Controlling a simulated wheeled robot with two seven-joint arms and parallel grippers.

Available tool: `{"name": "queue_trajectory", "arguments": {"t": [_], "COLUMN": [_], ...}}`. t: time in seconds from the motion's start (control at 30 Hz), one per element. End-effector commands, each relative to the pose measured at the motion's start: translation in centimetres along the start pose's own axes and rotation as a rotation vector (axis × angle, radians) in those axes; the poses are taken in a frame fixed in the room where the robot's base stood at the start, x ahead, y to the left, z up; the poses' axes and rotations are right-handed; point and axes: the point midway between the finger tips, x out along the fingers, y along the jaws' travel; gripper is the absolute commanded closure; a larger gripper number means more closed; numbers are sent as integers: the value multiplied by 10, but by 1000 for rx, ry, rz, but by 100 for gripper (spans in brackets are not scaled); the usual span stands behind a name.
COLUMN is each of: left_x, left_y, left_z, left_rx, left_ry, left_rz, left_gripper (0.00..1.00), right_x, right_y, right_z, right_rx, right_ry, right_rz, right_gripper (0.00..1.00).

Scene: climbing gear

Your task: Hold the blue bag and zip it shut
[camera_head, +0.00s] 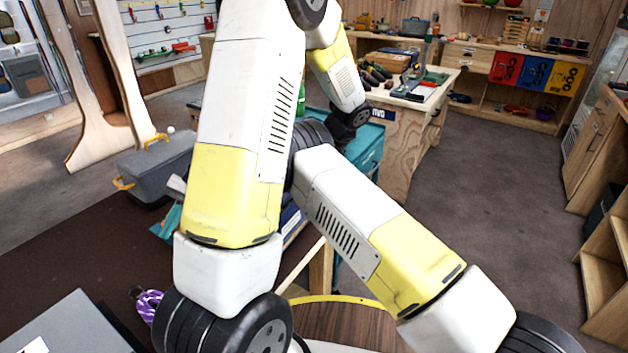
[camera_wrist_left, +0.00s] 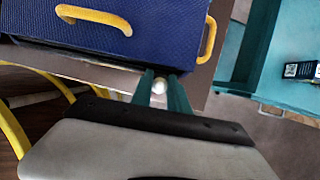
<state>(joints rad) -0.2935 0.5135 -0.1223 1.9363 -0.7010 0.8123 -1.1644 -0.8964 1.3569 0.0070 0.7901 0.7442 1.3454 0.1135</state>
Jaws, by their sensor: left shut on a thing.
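The blue bag (camera_wrist_left: 165,25) with yellow handles fills the top of the left wrist view. In the head view a strip of it seems to show as dark blue (camera_head: 292,221) between my arms. My left gripper (camera_wrist_left: 162,84) is shut on a small white knob (camera_wrist_left: 160,86) at the bag's near lower edge; the head view hides this gripper behind my arms. The zip line is not clearly visible.
A grey case (camera_head: 152,172) with yellow handles stands at the left. A teal cabinet (camera_head: 368,150) and a wooden workbench (camera_head: 400,125) stand behind my arms. Grey floor (camera_head: 480,180) is clear at right.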

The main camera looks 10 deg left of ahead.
Motion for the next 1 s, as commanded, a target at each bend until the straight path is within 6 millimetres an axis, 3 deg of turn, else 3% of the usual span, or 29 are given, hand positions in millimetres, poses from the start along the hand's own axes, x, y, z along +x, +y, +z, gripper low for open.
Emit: {"name": "queue_trajectory", "arguments": {"t": [0.1,0.3,0.47,0.6,0.8,1.0], "left_x": [0,0,0,0,0,0], "left_y": [0,0,0,0,0,0], "left_z": [1,1,1,1,1,0], "left_rx": [-1,0,0,-1,-1,0], "left_ry": [-1,-1,-1,-2,-1,-1], "left_rz": [0,0,0,1,1,1], "left_gripper": [100,100,100,100,100,100], "right_x": [-48,-134,-209,-267,-317,-328], "right_y": [30,73,99,115,125,130], "right_z": [-25,-52,-58,-50,-34,-29], "right_rx": [-68,-170,-227,-222,-172,-150], "right_ry": [92,218,291,327,349,353], "right_rz": [107,303,474,609,729,763], "right_gripper": [100,100,100,100,100,100]}}
